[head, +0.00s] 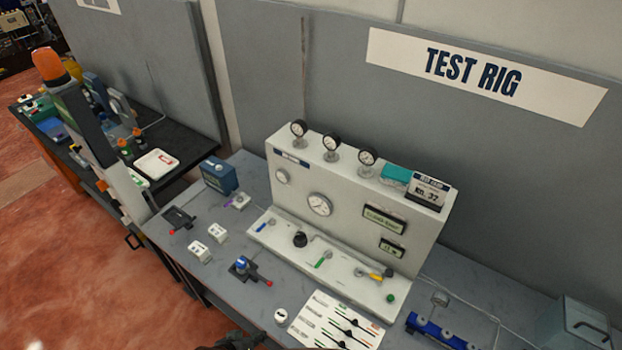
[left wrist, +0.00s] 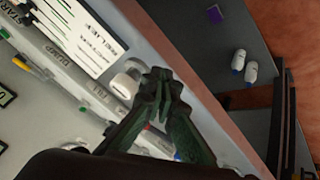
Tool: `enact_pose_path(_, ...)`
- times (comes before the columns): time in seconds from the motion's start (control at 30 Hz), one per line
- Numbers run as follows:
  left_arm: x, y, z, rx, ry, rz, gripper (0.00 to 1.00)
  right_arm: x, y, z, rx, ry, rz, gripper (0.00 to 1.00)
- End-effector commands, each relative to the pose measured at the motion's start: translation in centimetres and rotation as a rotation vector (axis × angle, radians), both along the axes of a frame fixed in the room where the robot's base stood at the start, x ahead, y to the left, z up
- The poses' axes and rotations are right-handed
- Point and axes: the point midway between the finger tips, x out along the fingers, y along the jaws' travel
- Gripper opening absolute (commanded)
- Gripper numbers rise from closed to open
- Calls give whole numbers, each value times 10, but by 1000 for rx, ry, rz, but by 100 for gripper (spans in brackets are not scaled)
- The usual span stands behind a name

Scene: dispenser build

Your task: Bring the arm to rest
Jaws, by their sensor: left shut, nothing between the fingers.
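My left gripper (head: 243,342) shows only as a dark piece at the bottom edge of the head view, by the front of the bench. In the left wrist view its dark green fingers (left wrist: 158,82) are together, with nothing between them. The fingertips appear beside a small white round part (left wrist: 127,80) near the bench edge; I cannot tell whether they touch it. My right gripper is in neither view.
The grey test rig (head: 345,215) with gauges and valves stands on the bench. A printed white sheet (head: 335,322) lies in front of it. A blue-and-red valve (head: 242,266) and white blocks (head: 218,233) are left of it. Small bottles (left wrist: 250,72) show beyond the bench edge.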

Motion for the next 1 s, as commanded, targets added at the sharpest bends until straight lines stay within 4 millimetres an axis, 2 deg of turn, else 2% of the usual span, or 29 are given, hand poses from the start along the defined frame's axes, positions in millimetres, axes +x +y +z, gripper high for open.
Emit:
enact_pose_path(0.03, -10, 26, 2, 56, 18, 8, 0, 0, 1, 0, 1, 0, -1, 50)
enact_pose_path(0.1, -23, 56, 6, 127, 45, 15, 0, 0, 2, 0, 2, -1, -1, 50)
enact_pose_path(0.2, -40, 90, 11, 209, 81, 25, 0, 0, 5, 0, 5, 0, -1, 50)
enact_pose_path(0.4, -70, 144, 24, 333, 145, 46, 0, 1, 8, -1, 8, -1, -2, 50)
enact_pose_path(0.67, -106, 195, 40, 456, 224, 72, 0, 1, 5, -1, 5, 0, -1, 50)
enact_pose_path(0.7, -102, 192, 23, 449, 228, 66, 0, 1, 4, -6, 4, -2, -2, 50)
enact_pose_path(0.87, -93, 191, -22, 445, 238, 58, 0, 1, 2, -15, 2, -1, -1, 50)
enact_pose_path(1.0, -88, 190, -67, 441, 251, 49, 0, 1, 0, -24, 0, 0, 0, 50)
